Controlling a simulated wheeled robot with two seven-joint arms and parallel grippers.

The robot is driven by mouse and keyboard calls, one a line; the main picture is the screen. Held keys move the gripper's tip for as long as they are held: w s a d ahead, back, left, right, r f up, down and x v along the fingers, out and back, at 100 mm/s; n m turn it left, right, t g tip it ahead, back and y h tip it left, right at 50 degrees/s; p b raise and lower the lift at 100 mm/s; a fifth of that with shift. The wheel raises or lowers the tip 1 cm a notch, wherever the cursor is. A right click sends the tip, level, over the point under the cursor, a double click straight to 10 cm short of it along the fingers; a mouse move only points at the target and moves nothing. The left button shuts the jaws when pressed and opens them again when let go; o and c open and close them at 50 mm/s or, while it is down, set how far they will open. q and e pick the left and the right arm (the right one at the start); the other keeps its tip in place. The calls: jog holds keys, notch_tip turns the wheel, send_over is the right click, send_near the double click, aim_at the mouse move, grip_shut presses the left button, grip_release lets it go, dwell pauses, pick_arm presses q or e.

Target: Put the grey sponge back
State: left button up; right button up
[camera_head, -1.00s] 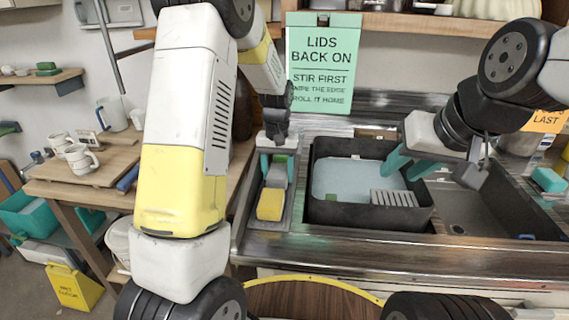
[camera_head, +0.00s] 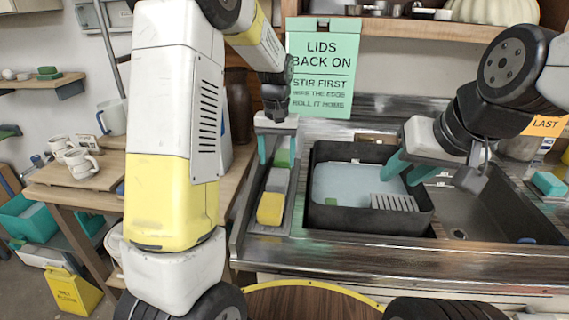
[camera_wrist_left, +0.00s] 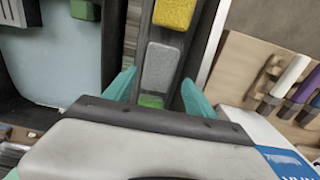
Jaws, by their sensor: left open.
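The grey sponge (camera_head: 276,180) lies in a narrow grey tray (camera_head: 290,212), between a green sponge (camera_head: 282,158) and a yellow sponge (camera_head: 270,208). In the left wrist view the grey sponge (camera_wrist_left: 160,66) sits in line with the yellow one (camera_wrist_left: 174,14). My left gripper (camera_head: 277,150) is open above the tray's far end, near the green sponge, its fingers apart on either side of the row. Nothing shows in its grasp. My right gripper (camera_head: 408,170) hangs over the black basin with its fingers apart and looks empty.
The black basin (camera_head: 370,240) holds pale blue liquid (camera_head: 345,180) and a slotted grate (camera_head: 394,203), right of the tray. A wooden table with mugs (camera_head: 82,163) stands left. A teal block (camera_head: 549,183) lies at the right. A "LIDS BACK ON" sign (camera_head: 322,65) hangs behind.

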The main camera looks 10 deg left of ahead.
aim_at(278, 177)
pick_arm(q)
jog(key=s+a+r+t+h, duration=0.2)
jog(key=s+r+t, duration=0.1)
jog(key=s+r, duration=0.95)
jog(key=s+r+t, duration=0.1)
jog(key=s+t, duration=0.2)
jog(key=s, duration=0.9)
jog(key=shift+a+m, duration=0.25)
jog(key=shift+m, duration=0.05)
